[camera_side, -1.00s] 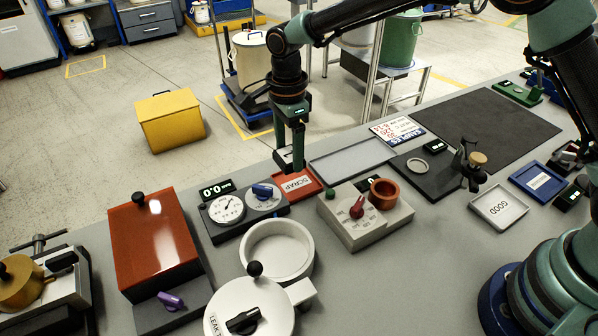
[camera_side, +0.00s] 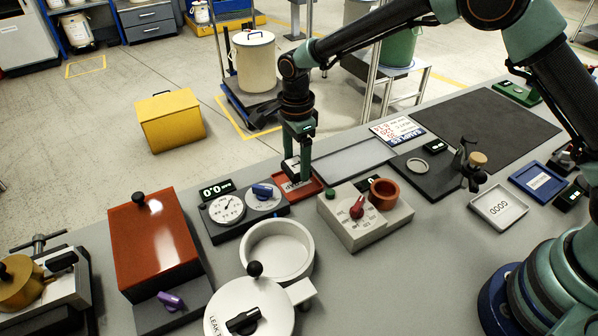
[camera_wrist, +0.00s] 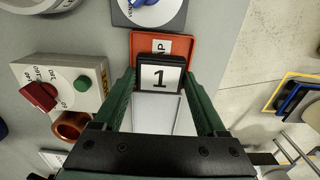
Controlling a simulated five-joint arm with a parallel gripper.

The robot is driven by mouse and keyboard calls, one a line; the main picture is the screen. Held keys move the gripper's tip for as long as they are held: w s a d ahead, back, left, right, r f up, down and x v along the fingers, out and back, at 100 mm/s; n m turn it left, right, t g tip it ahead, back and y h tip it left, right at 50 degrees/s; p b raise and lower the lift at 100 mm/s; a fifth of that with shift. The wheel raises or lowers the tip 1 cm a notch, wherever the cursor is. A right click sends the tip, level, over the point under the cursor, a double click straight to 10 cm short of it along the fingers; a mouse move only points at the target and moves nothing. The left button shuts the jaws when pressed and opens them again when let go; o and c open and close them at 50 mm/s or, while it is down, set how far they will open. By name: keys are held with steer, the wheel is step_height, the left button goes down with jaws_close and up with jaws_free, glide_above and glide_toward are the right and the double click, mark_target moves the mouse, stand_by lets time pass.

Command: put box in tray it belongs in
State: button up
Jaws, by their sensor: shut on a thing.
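A small dark box with a white face marked "1" (camera_wrist: 159,78) is between the fingers of my gripper (camera_wrist: 162,92) in the wrist view. In the side view my gripper (camera_side: 298,172) points down at the red SCRAP tray (camera_side: 318,188), with the box (camera_side: 290,169) held at its tips. The box is over the tray's left part; I cannot tell whether it touches the floor of the tray. The red tray also shows behind the box in the wrist view (camera_wrist: 142,45). A white GOOD tray (camera_side: 490,222) and a blue tray (camera_side: 540,188) lie far right, apart from my gripper.
A gauge unit (camera_side: 222,212) stands close left of the red tray. A grey box with a red knob (camera_side: 340,222) stands close in front right. A flat grey plate (camera_side: 350,160) lies to the right. The bench's back edge is near.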

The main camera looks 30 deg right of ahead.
mark_target(297, 165)
steer(key=shift+f, duration=1.7)
stand_by(2.1)
steer(key=o, duration=1.3)
steer(key=shift+r, duration=4)
